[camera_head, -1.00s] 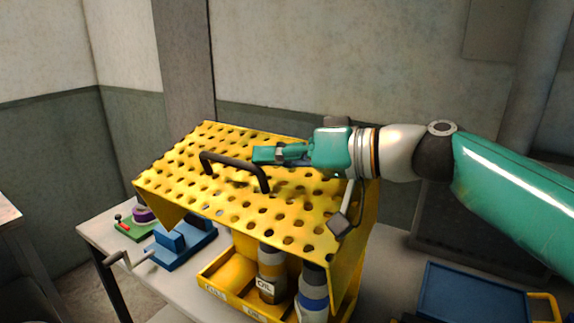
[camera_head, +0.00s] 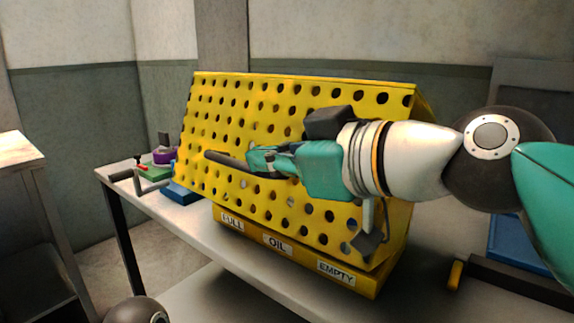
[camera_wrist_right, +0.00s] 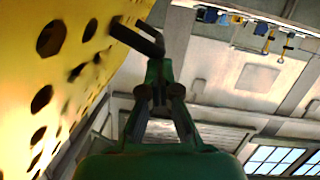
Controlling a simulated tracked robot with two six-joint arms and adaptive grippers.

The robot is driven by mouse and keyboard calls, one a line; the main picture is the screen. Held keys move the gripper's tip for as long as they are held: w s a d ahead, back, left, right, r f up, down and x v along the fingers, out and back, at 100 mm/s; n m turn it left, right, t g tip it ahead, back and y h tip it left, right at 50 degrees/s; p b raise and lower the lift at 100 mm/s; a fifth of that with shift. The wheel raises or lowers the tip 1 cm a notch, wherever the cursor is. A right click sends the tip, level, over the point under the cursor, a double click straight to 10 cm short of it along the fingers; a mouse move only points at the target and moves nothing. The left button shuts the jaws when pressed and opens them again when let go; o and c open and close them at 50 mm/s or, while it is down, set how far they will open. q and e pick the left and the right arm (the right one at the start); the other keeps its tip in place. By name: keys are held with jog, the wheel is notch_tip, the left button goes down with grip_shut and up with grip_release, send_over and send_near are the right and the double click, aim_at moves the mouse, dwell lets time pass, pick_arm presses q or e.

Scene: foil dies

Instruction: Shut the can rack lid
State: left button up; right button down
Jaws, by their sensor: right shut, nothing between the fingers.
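The can rack's yellow perforated lid (camera_head: 225,110) hangs steeply down over the front of the rack. Its lower edge is close above the yellow base (camera_head: 305,262), labelled FULL, OIL and EMPTY; I cannot tell whether they touch. The cans are hidden behind the lid. The lid's dark handle (camera_head: 226,160) is partly covered by my right gripper (camera_head: 252,160), which is shut and empty in front of the lid. In the right wrist view, the shut fingertips (camera_wrist_right: 159,72) are close to the handle (camera_wrist_right: 140,38); contact is unclear. My left gripper is not in view.
The rack stands on a pale bench (camera_head: 200,228). Left of it are a blue device (camera_head: 182,194), a crank handle (camera_head: 140,180) and a purple roll (camera_head: 164,156). A blue tray (camera_head: 515,245) lies at the right. Another table (camera_head: 18,150) stands far left.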

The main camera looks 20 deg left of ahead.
aim_at(293, 227)
jog(key=f+b, duration=0.2)
jog(key=f, duration=0.1)
jog(key=w+f+n+b, duration=0.1)
jog(key=f+b, duration=0.2)
jog(key=w+d+f+n+b, duration=0.1)
jog(key=f+b, duration=0.2)
jog(key=shift+f+t, duration=0.2)
jog(key=shift+t, duration=0.2)
jog(key=shift+w+f+b, duration=0.25)
jog(key=shift+f+b, duration=0.15)
jog(key=shift+b, duration=0.2)
